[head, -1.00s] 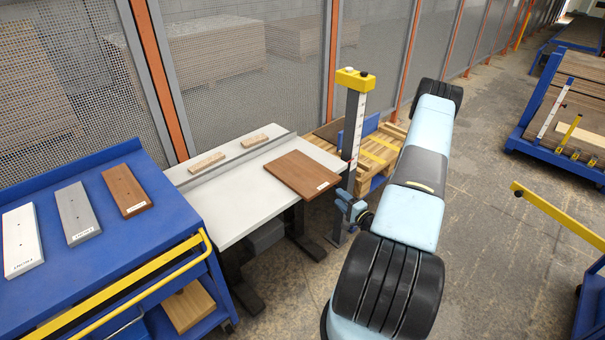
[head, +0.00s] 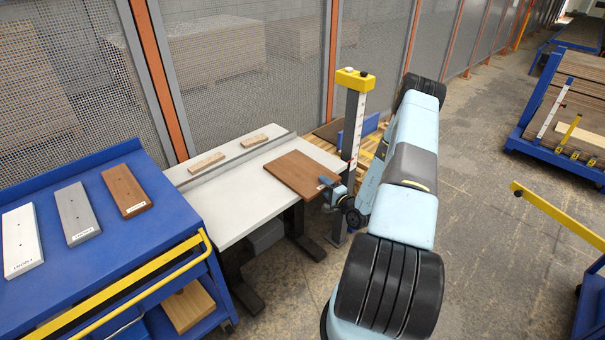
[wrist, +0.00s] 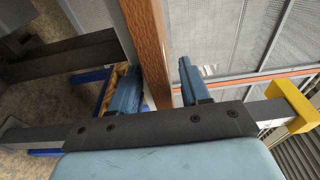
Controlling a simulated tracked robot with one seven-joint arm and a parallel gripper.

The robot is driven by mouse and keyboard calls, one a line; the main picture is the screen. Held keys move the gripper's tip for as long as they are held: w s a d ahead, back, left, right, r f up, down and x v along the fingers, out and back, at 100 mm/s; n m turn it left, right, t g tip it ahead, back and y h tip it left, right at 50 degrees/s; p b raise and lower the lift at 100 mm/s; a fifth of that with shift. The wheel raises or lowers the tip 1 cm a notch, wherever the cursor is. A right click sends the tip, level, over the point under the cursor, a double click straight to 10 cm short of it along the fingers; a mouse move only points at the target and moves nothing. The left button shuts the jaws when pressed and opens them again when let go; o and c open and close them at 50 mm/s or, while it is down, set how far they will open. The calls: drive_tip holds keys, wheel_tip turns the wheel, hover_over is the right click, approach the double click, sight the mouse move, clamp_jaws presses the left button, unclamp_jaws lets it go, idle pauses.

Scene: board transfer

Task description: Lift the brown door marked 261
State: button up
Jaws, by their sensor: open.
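A brown door (head: 297,174) lies flat on the white table, its right end over the table's edge. My gripper (head: 328,190) is at that right end, jaws open. In the wrist view, the brown door (wrist: 146,30) shows edge-on between the two blue fingers of my gripper (wrist: 158,85). A gap shows by the right finger; contact at the left finger cannot be told.
The white table (head: 228,212) also bears two light wood blocks (head: 207,163) behind a rail. A grey post with a yellow top (head: 355,80) stands close behind my gripper. A blue cart (head: 100,250) at left holds white, grey and brown boards. A mesh fence runs behind.

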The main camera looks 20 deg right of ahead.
drive_tip(key=shift+w+r, duration=0.15)
clamp_jaws()
drive_tip(key=shift+a, duration=0.1)
drive_tip(key=shift+r, duration=0.1)
idle(0.3)
